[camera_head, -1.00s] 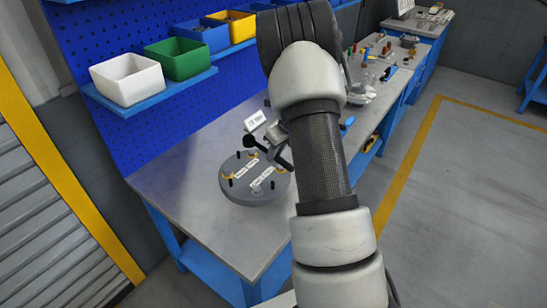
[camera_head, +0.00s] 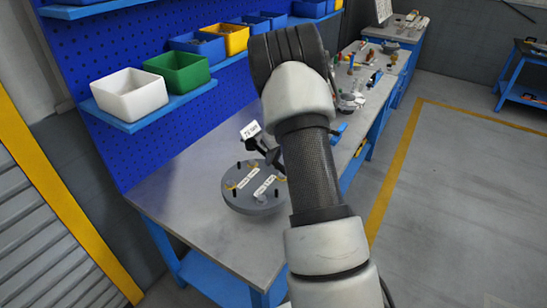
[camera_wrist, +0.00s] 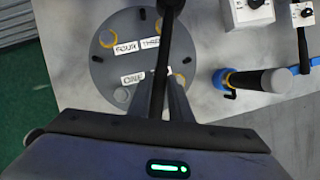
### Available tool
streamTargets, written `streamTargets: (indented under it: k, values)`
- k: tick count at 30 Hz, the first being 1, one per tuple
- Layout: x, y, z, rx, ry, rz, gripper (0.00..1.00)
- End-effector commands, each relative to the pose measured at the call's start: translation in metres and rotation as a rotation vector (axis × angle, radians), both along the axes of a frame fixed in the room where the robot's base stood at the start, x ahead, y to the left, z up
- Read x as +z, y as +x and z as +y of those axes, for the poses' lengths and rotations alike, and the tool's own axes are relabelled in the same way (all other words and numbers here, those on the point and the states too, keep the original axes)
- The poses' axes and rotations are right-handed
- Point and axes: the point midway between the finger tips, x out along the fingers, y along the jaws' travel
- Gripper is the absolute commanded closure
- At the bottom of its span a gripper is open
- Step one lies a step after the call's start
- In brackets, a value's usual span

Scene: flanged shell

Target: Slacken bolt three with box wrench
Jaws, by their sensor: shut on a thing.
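The round grey flanged shell (camera_head: 240,203) lies on the bench, and its top also shows in the wrist view (camera_wrist: 100,72). White labels FOUR (camera_wrist: 126,47), THREE (camera_wrist: 149,43) and ONE (camera_wrist: 132,79) are on it; a fourth label is mostly hidden. Yellow rings sit near FOUR (camera_wrist: 107,38) and THREE (camera_wrist: 158,26). My gripper (camera_wrist: 160,85) is shut on the dark box wrench (camera_wrist: 168,42), which reaches over the shell. The wrench's far end is at the top edge of the wrist view, near the THREE ring. I cannot tell whether it is around bolt three.
White boxes with knobs (camera_wrist: 247,12) and a blue-and-black tool (camera_wrist: 250,80) lie right of the shell. White (camera_head: 130,100) and green bins stand on the shelf. The bench left of the shell is clear.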

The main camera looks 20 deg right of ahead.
Motion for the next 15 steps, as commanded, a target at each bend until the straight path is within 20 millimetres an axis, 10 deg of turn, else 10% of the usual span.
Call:
streamTargets:
  k: [15]
  values:
    - [-0.045, 0.000, 0.000, 0.000, 0.000, 0.000, 1.00]
